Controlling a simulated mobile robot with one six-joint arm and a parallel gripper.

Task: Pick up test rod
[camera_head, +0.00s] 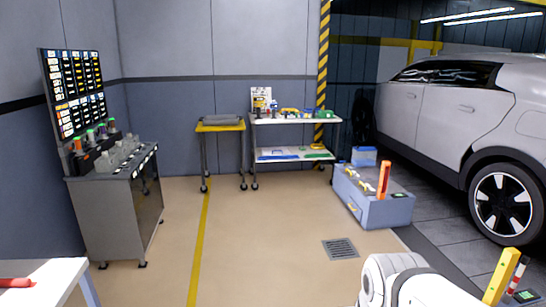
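I cannot make out a test rod for sure in the head view. An upright orange bar (384,180) stands at a low blue-grey box (385,213) on the floor, right of centre. A red rounded object (16,283) lies on a white table (50,276) at the lower left. A white link of my own arm shows at the bottom, right of centre. My gripper is out of the picture, so its state is hidden.
A dark cabinet (114,222) with bottles and a label board (76,92) stands at left. A yellow-topped cart (221,127) and a loaded white shelf cart (290,121) stand at the back wall. A silver car (440,109) is at right. The middle floor is clear, with a drain grate (340,249).

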